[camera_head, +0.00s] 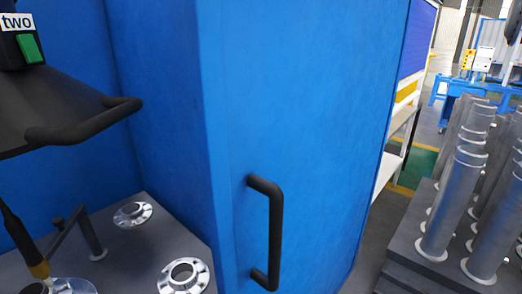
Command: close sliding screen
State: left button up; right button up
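A large blue panel (295,110) with a vertical black bar handle (275,232) fills the middle of the view. It looks like the sliding screen, though its full extent is cut off. To its left the inside of a blue-walled cell is in plain sight. Neither of my grippers is in view, so nothing is seen touching the handle.
At left a dark hood with a black handle (85,122) hangs below a "two" label and green button (30,48). Metal flanges (183,277) lie on a grey table (140,240). At right several upright metal tubes (450,205) stand on a dark pallet.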

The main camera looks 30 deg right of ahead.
aim_at(293, 100)
jog(key=z, duration=1.6)
jog(key=k+l, duration=0.2)
jog(key=l+z, duration=0.05)
jog(key=l, duration=0.05)
